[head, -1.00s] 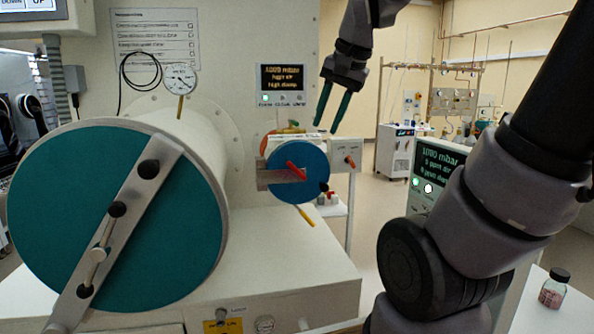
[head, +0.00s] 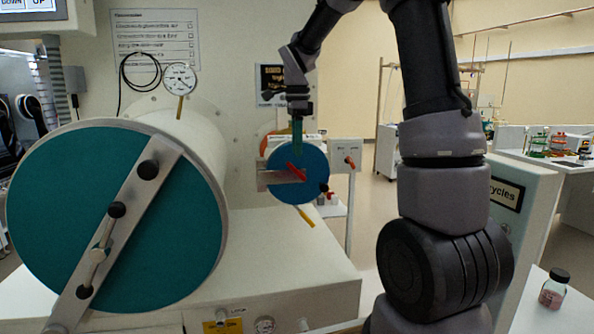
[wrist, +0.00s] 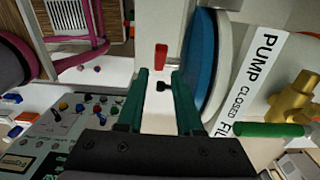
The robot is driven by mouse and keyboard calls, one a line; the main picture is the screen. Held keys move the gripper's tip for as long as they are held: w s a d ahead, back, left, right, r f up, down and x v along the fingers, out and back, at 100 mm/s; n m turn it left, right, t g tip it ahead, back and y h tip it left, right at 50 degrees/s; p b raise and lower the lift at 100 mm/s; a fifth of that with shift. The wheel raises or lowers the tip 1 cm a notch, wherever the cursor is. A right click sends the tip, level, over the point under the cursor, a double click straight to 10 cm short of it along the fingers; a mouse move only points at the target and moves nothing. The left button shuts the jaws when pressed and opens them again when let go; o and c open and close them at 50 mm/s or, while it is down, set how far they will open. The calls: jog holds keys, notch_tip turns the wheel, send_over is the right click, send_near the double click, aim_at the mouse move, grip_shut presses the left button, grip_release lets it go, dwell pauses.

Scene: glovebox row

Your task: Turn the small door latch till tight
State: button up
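The small door is a round blue disc (head: 313,160) on the small chamber. It also shows edge-on in the wrist view (wrist: 198,62). Its latch is a red lever (head: 297,172), tilted across the disc face next to a grey bar (head: 280,176). A red handle (wrist: 161,57), apparently this lever, shows just past my fingertips in the wrist view. My gripper (head: 297,152) points down at the upper part of the blue disc. In the wrist view its green fingers (wrist: 161,76) are apart with nothing clearly held between them. Contact with the lever cannot be told.
A large teal door (head: 60,210) with a metal clamp bar fills the left. A yellow-handled lever (head: 305,216) hangs below the blue disc. A valve with a green handle (wrist: 268,130) is close on the right in the wrist view. A small bottle (head: 553,290) stands at lower right.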

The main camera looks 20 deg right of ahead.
aim_at(296, 171)
notch_tip(296, 171, down, 7)
jog(key=shift+f, duration=0.1)
dwell(0.3)
grip_shut()
